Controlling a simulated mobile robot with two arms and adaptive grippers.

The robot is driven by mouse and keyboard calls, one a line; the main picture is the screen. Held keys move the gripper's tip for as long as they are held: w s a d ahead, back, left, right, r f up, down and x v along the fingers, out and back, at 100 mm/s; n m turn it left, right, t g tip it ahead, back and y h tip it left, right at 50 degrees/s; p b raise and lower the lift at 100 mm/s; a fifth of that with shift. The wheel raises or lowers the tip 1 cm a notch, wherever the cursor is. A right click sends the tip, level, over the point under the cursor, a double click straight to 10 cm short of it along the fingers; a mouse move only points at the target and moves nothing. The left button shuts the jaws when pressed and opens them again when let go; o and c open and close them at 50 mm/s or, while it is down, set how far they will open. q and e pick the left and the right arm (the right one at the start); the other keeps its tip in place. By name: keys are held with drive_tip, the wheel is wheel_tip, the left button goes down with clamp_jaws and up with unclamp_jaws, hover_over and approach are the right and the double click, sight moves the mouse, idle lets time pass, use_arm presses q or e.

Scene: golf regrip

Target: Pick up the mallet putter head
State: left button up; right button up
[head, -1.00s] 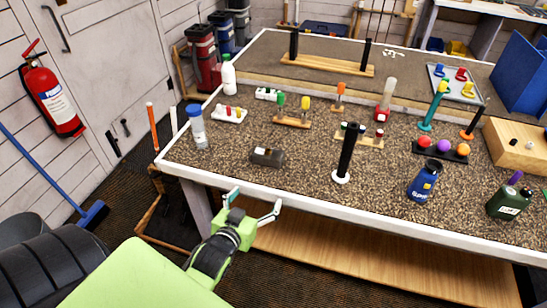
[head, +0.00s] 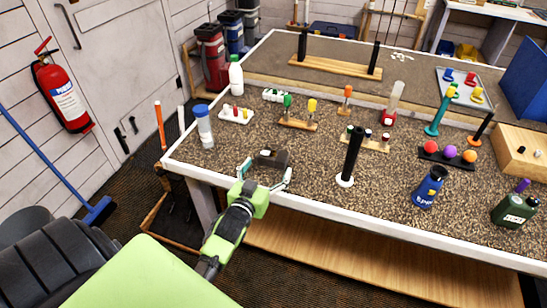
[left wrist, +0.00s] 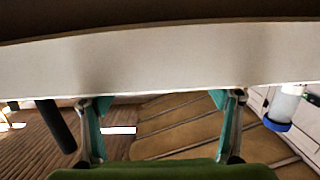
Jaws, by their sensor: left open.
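The mallet putter head (head: 275,158) is a small dark grey block lying on the speckled bench top near its front edge, in the head view. My left gripper (head: 265,174) is open and empty at the bench's front edge, just on the near side of the putter head. Its two fingers are spread to either side of the block in the picture; I cannot tell whether they touch it. In the left wrist view both fingers (left wrist: 163,99) are spread apart, with a wide pale band behind them. I cannot make out the putter head there. My right gripper is not in view.
The workbench (head: 310,204) has a white front rim. A blue-capped bottle (head: 204,130) stands left of the putter head and a black post (head: 351,158) right of it. Wooden stands with coloured pieces (head: 297,123) lie behind. Bare bench shows between putter head and post.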

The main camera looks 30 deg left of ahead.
sight(271, 162)
use_arm(q)
drive_tip(key=shift+w+a+r, duration=0.1)
drive_tip(key=shift+w+r, duration=0.05)
drive_tip(key=shift+w, duration=0.4)
drive_tip(key=p+x, duration=0.1)
drive_tip(key=x, duration=0.3)
drive_tip(key=shift+w, duration=0.25)
drive_tip(key=c, duration=1.5)
